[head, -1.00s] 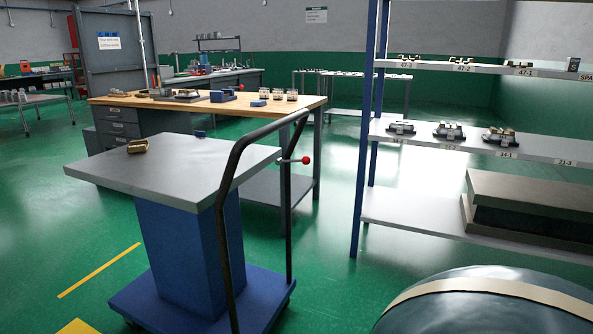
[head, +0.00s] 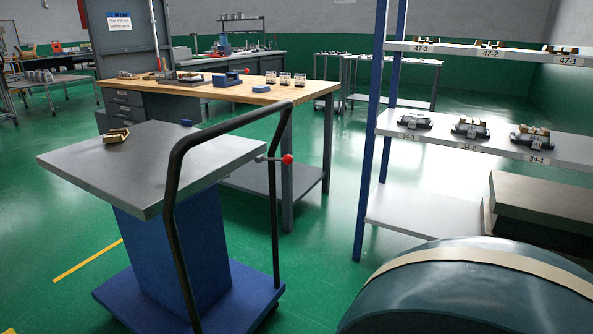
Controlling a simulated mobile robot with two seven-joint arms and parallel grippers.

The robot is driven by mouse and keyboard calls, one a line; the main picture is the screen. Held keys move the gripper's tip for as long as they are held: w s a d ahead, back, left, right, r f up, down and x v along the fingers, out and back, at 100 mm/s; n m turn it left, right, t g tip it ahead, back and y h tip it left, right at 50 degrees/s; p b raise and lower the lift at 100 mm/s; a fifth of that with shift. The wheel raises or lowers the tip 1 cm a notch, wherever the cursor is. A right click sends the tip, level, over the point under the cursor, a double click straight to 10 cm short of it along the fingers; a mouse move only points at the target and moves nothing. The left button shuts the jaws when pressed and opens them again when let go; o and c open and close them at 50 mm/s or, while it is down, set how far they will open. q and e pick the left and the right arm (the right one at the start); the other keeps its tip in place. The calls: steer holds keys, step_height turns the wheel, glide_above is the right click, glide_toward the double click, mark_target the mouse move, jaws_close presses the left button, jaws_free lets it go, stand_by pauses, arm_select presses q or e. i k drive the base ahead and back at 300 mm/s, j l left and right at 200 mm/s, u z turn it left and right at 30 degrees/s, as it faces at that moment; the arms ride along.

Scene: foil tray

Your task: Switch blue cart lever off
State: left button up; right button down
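The blue cart (head: 178,262) has a grey top and a blue column and base, and stands at the left centre of the head view. A black push handle (head: 172,190) rises at its right side. The lever, with a red knob (head: 287,159), sticks out to the right from the handle's far post, just beyond the cart top's right edge. A small brass-coloured foil tray-like piece (head: 116,135) lies on the cart top. Neither of my grippers is in view.
A wooden-topped workbench (head: 259,93) with jars stands behind the cart. A shelf rack (head: 369,180) with labelled parts is at the right. A large dark rounded object with a tan band (head: 470,290) fills the lower right. Green floor is open between cart and rack.

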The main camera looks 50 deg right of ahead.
mark_target(287, 158)
steer(key=l, duration=0.5)
steer(key=k+l, duration=0.15)
steer(key=l, duration=0.8)
steer(key=k+l, duration=0.15)
steer(key=l, duration=0.3)
steer(key=i+u, duration=0.05)
